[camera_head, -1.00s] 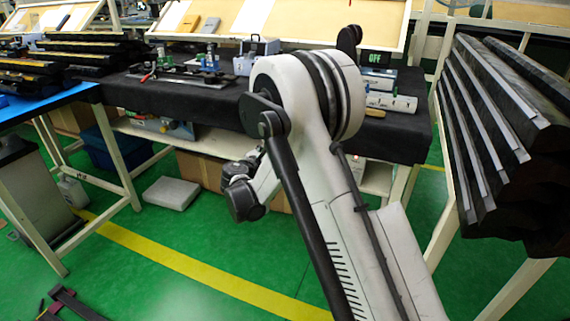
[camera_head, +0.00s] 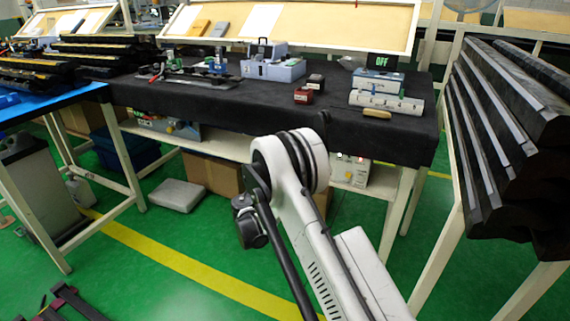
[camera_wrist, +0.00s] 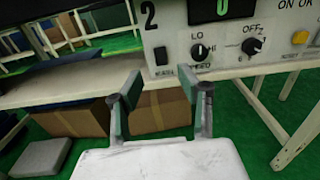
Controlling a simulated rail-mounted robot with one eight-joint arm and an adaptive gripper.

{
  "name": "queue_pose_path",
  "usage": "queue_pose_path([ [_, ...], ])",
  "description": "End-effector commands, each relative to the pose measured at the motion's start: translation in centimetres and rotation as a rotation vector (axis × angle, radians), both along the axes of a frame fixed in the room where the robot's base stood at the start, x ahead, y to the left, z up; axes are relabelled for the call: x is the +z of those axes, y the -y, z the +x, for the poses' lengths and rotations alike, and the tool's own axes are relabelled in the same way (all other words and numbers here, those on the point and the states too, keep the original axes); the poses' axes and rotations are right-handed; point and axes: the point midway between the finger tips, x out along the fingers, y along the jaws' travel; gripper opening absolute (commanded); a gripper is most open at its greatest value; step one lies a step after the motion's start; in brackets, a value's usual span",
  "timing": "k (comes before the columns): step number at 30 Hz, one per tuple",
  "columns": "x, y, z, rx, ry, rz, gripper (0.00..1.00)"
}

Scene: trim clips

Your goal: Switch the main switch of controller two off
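Controller two is a pale box marked "2" in the wrist view (camera_wrist: 225,62); part of it shows on the shelf under the table in the head view (camera_head: 350,170). Its face carries a black rocker switch (camera_wrist: 162,56) at the left, with a small label I cannot read clearly below it. To the right are a LO/HI speed knob (camera_wrist: 200,51) and a black rotary knob (camera_wrist: 253,46) by "OFF". My gripper (camera_wrist: 166,80) is open and empty in the wrist view, its fingertips below the controller's left part and apart from the switch. The gripper is not visible in the head view.
A green-lit display (camera_wrist: 221,8) and a yellow button (camera_wrist: 300,38) are also on the controller. The shelf (camera_wrist: 75,88) runs left of it, with cardboard boxes (camera_wrist: 75,116) below. A table leg (camera_wrist: 297,130) stands at right.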

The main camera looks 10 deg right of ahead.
Motion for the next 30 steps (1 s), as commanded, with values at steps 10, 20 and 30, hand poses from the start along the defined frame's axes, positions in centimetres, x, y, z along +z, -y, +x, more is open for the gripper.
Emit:
queue_pose_path([
  [10,-0.1,3.7,5.0,-0.001,0.0,0.001,0.36],
  [20,0.0,5.0,6.9,0.0,0.0,0.001,0.36],
  [30,0.0,5.0,6.9,0.0,0.0,0.001,0.24],
])
